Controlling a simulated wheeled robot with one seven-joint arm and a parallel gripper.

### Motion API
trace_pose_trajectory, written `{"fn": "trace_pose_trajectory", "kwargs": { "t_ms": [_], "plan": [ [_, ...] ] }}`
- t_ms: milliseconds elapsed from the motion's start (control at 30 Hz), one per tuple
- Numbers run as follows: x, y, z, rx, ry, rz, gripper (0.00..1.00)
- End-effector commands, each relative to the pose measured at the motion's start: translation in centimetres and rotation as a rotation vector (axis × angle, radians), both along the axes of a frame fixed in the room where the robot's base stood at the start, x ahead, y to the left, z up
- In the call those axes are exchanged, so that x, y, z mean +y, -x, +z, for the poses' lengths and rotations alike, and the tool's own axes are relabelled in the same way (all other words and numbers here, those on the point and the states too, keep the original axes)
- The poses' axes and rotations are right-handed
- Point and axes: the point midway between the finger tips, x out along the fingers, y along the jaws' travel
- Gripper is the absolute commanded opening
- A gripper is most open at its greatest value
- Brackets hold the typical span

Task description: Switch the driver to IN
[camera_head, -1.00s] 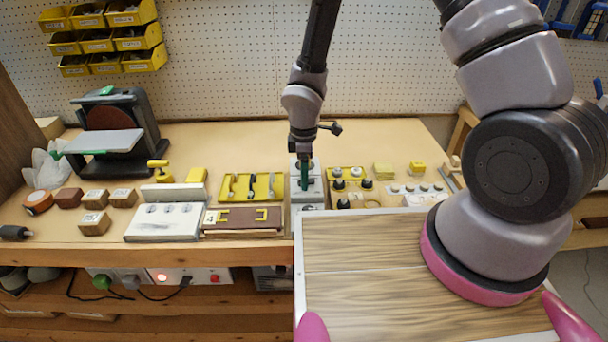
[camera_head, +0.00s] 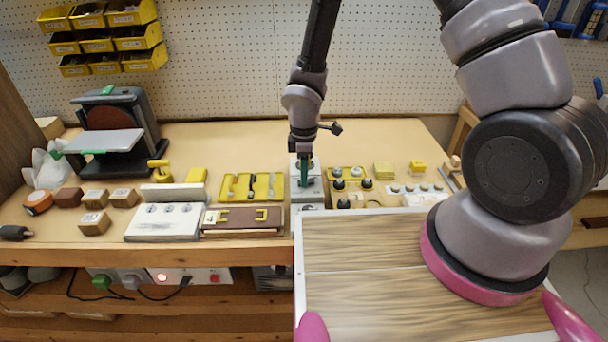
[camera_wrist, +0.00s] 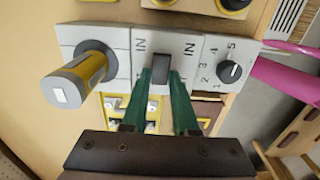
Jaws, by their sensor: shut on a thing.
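The driver is a pale grey block unit (camera_head: 308,203) on the bench, below my gripper (camera_head: 305,173). In the wrist view its middle panel (camera_wrist: 186,42) bears two IN labels and a small dark switch lever (camera_wrist: 160,68). The green fingers of my gripper (camera_wrist: 166,78) stand on either side of this lever and are shut on it. The fingers hide the lower part of the panel, so the other labels cannot be read. A yellow and grey cylinder (camera_wrist: 82,77) sticks up on the left panel. A black dial (camera_wrist: 229,72) with numbers is on the right panel.
To the left are a yellow tray (camera_head: 232,194), a brown board (camera_head: 240,217) and a white panel with several knobs (camera_head: 165,223). A yellow unit with dark knobs (camera_head: 349,186) stands close on the right. A wood-topped surface (camera_head: 380,260) lies in front.

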Motion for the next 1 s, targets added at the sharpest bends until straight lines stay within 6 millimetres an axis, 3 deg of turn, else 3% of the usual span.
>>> {"fn": "trace_pose_trajectory", "kwargs": {
  "t_ms": [467,500,533,567,867,1000],
  "plan": [
    [0.0,-0.1,0.1,-0.002,-0.001,0.000,0.00],
    [0.0,-0.1,0.1,-0.002,-0.001,0.000,0.43],
    [0.0,-0.1,0.1,-0.002,-0.001,0.000,0.54],
    [0.0,-0.1,0.1,-0.002,-0.001,0.000,0.57],
    [0.0,-0.1,0.1,-0.001,-0.001,0.000,0.57],
    [0.1,-0.1,1.3,-0.003,-0.003,-0.002,0.57]
  ]
}}
